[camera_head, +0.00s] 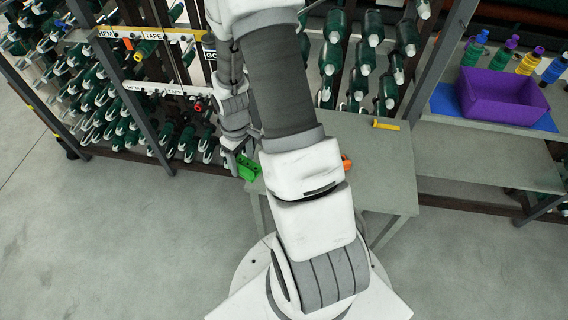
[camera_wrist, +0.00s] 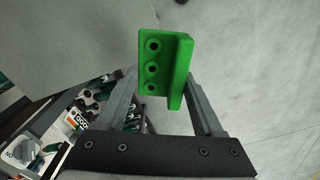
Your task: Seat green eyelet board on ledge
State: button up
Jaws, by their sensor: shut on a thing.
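The green eyelet board (camera_wrist: 165,65) is an L-shaped piece with three holes in its flat face. In the wrist view it sits between the tips of my gripper (camera_wrist: 163,90), which is shut on it. In the head view the green board (camera_head: 248,169) hangs low beside the grey table's left edge, with my gripper (camera_head: 240,153) just above it, partly hidden by my arm. Two white strips labelled HEM and TAPE, an upper one (camera_head: 135,36) and a lower one (camera_head: 150,88), cross the left rack. I cannot tell which surface is the ledge.
A grey table (camera_head: 378,175) stands right of my arm with a yellow piece (camera_head: 386,126) and a partly hidden orange item (camera_head: 346,163). Racks of green spools (camera_head: 100,105) fill the left. A purple bin (camera_head: 503,95) sits on the right shelf. The left foreground floor is clear.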

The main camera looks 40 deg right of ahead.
jog(key=s+d+r+n+b, duration=0.1)
jog(key=s+d+n+b, duration=0.4)
jog(key=s+d, duration=0.5)
jog(key=d+b, duration=0.2)
jog(key=shift+s+d+r+n, duration=0.15)
jog(key=shift+d+r+n, duration=0.25)
jog(key=w+f, duration=0.2)
jog(key=w, duration=0.2)
jog(key=w+f+b, duration=0.1)
jog(key=w+f, duration=0.1)
jog(key=w, duration=0.2)
jog(key=w+d+f, duration=0.1)
jog(key=w+f, duration=0.2)
jog(key=shift+w+f, duration=0.1)
jog(key=shift+w, duration=0.3)
jog(key=shift+f+b, duration=0.3)
jog(key=shift+f, duration=1.4)
jog(key=shift+f, duration=0.2)
jog(key=o, duration=1.4)
